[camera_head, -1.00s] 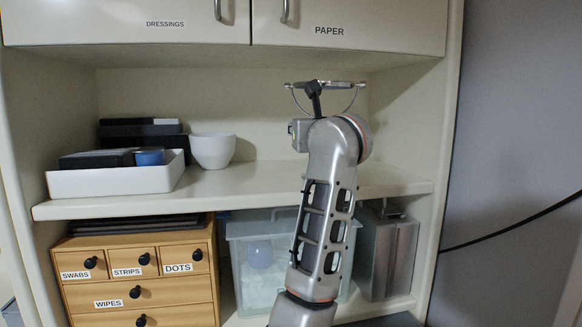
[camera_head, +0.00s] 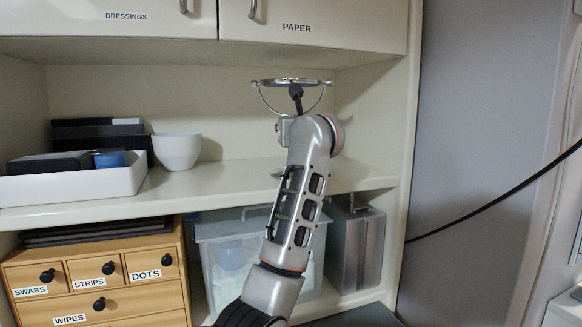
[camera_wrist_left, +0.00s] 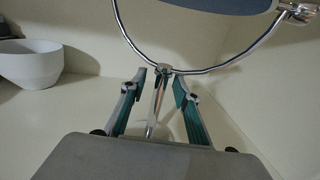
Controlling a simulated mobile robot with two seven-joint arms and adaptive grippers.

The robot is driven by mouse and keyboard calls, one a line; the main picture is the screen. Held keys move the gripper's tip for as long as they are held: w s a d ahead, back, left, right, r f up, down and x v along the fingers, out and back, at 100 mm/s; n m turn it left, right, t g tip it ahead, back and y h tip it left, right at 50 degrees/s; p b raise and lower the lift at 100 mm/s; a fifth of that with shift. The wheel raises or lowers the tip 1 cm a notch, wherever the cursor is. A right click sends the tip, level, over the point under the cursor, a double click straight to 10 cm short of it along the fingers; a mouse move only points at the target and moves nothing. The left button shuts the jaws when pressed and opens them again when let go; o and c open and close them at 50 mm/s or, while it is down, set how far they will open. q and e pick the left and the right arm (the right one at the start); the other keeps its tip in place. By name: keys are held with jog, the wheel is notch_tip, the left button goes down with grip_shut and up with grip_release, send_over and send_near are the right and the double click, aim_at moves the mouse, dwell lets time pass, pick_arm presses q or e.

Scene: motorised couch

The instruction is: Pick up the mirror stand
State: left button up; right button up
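The mirror stand stands on the open shelf. In the head view the top of its metal mirror frame and curved yoke (camera_head: 262,100) shows above my left wrist; its lower part is hidden behind my arm. In the left wrist view the chrome U-shaped yoke (camera_wrist_left: 215,70) curves across the top, with part of the dark mirror (camera_wrist_left: 228,4) above it. A thin stem (camera_wrist_left: 156,105) runs down from the yoke. My left gripper (camera_wrist_left: 159,80) is open, its fingers on either side of the stem with gaps visible. My right gripper is in neither view.
A white bowl (camera_head: 177,151) and a white tray (camera_head: 75,187) with dark boxes sit left on the shelf (camera_head: 215,180). Cabinet doors (camera_head: 318,25) hang above. Wooden drawers (camera_head: 140,300), a clear bin (camera_head: 215,265) and a metal box (camera_head: 356,245) stand below. Bare shelf lies around the stand.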

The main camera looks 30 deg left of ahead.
pick_arm(q)
grip_shut()
jog(key=shift+r, duration=0.1)
jog(key=shift+r, duration=0.15)
